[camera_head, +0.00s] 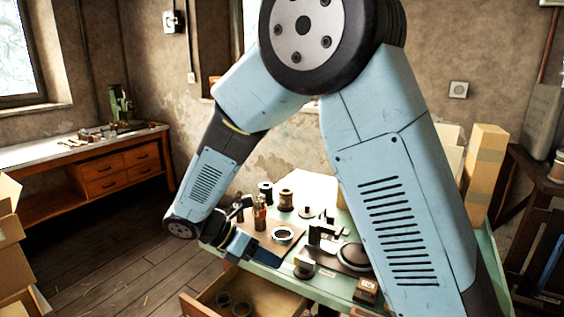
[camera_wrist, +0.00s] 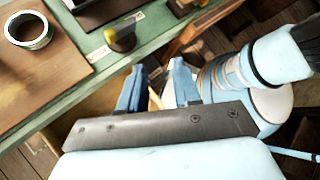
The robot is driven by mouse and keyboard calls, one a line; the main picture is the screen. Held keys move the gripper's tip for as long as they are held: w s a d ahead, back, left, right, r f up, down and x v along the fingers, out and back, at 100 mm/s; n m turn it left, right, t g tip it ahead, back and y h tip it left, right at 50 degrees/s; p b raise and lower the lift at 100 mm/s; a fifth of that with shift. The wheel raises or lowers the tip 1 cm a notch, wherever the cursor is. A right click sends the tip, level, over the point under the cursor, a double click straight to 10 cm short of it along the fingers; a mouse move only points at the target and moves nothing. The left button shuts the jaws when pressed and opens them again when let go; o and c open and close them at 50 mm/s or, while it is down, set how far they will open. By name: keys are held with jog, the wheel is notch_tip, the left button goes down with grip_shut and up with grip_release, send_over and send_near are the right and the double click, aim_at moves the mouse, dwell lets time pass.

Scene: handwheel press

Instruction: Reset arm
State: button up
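My blue arm arches across the middle of the head view, its forearm hanging down to the left. My gripper (camera_head: 238,248) is at the left front edge of the green table (camera_head: 330,291), close above or beside it; the exact height is hard to tell. In the wrist view my gripper (camera_wrist: 157,84) shows two blue fingers set apart with nothing between them, so it is open and empty. The fingers point towards the table edge, with an open drawer (camera_wrist: 98,98) partly hidden behind them.
The open drawer (camera_head: 262,292) holds round parts. On the table are a ring (camera_head: 283,234) on a board, spools (camera_head: 286,199), a bottle (camera_head: 260,216) and a dark round-based device (camera_head: 353,256). Cardboard boxes (camera_head: 10,235) stand at left. The floor (camera_head: 110,250) between is open.

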jog(key=s+d+r+m+t+y, duration=0.1)
jog(key=s+d+r+m+y, duration=0.2)
jog(key=d+r+m, duration=0.3)
jog(key=s+d+r+m+t+y, duration=0.1)
jog(key=s+d+r+m+y, duration=0.2)
jog(key=d+r+m, duration=0.3)
jog(key=s+d+r+m+t+y, duration=0.2)
jog(key=s+d+r+m+y, duration=0.2)
jog(key=d+m, duration=0.9)
jog(key=shift+s+d+r, duration=0.85)
jog(key=shift+d+r, duration=0.1)
jog(key=shift+r, duration=0.15)
jog(key=shift+s, duration=0.1)
